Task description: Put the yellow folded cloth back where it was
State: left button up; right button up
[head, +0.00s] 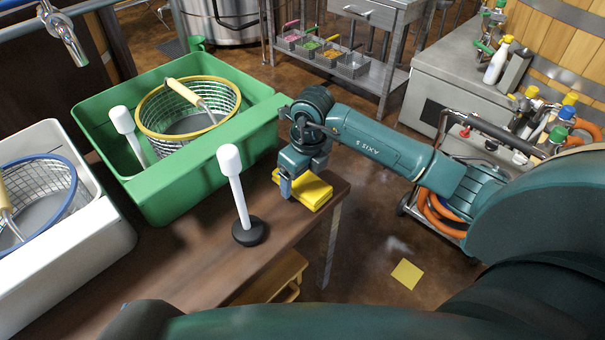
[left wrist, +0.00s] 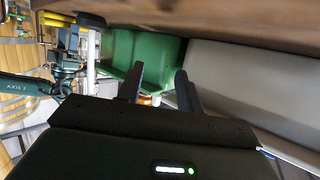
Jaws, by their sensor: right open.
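The yellow folded cloth (head: 316,191) lies on the dark wooden table at its right corner, close to the edge. My right gripper (head: 288,188) points down at the cloth's left end in the head view. It is open, and its fingers overlap the cloth's edge in the picture; I cannot tell whether they touch it. My left gripper is outside the head view. In the left wrist view my left gripper (left wrist: 160,86) is open, its two dark fingers apart with nothing held between them.
A white-headed post on a black base (head: 249,232) stands left of the cloth. Behind it is a green tub (head: 213,159) holding a yellow-rimmed basket (head: 187,104). A white tub (head: 90,254) is at left. A flat yellow square (head: 407,274) lies on the floor.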

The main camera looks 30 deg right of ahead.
aim_at(307, 183)
pick_arm(q)
jog(key=shift+w+r, duration=0.1)
jog(key=shift+r, duration=0.2)
pick_arm(e)
jog(key=shift+r, duration=0.4)
pick_arm(q)
jog(key=shift+s+a+r+n+p, duration=0.2)
jog(key=shift+a+r+n+p, duration=0.1)
jog(key=shift+r+p, duration=0.3)
jog(key=shift+s+a+r+n+p, duration=0.2)
jog(key=shift+a+r+p, duration=0.1)
jog(key=shift+r+p, duration=0.25)
pick_arm(e)
notch_tip(307, 183, up, 11)
jog(key=s, duration=0.1)
jog(key=shift+s+d+r, duration=0.2)
jog(key=shift+d, duration=0.05)
pick_arm(q)
jog(key=shift+d, duration=0.15)
